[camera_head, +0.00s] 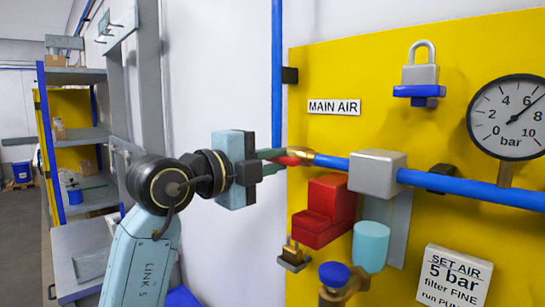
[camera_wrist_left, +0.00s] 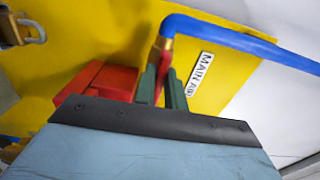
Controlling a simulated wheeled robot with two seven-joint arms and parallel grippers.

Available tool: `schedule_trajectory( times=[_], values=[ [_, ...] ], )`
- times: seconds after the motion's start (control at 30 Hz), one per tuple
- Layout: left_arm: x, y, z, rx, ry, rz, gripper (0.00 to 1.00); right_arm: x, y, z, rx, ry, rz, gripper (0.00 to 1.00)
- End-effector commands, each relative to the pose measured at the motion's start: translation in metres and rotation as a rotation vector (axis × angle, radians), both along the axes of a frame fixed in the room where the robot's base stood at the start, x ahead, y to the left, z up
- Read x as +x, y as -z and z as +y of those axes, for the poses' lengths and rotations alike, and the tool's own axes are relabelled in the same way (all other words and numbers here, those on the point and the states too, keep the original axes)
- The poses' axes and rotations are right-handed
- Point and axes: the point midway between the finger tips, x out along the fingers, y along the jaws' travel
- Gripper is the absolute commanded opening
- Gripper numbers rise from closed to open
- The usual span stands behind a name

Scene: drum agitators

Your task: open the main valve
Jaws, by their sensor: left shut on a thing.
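The main valve shows as a brass fitting (camera_head: 302,154) at the left end of the horizontal blue pipe, below the MAIN AIR label (camera_head: 334,107). Its red handle (camera_head: 291,161) shows only in part beside the fitting. My left gripper (camera_head: 280,161) is shut on this handle with its green fingers. In the left wrist view the fingers (camera_wrist_left: 162,88) close around the red handle, right below the brass fitting (camera_wrist_left: 166,43) and the blue pipe (camera_wrist_left: 215,32). The fingers hide much of the handle, so its angle is hard to tell. My right gripper is not in view.
Right below the valve a red block (camera_head: 328,207), a brass padlock (camera_head: 293,256) and a grey regulator (camera_head: 377,173) with a cyan bowl stand out from the yellow board. A pressure gauge (camera_head: 511,115) is at the right. White wall lies left of the board.

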Motion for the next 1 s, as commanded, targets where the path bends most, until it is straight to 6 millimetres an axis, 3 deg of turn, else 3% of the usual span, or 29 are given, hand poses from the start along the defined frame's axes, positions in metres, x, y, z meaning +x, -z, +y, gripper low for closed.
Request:
schedule_trajectory(
  times=[0.43,0.47,0.6,1.0],
  values=[
    [0.0003,-0.0003,0.0007,-0.009,-0.002,0.006,0.00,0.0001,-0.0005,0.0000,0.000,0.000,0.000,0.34],
    [0.0002,-0.0003,0.0006,-0.009,-0.002,0.006,0.16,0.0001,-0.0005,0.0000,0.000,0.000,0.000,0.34],
    [0.0002,-0.0002,0.0005,-0.008,-0.001,0.006,0.34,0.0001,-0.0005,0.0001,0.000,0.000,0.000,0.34],
    [-0.0058,0.0004,0.0069,-0.006,-0.001,0.004,0.34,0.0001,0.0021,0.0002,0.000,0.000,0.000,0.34]
  ],
)
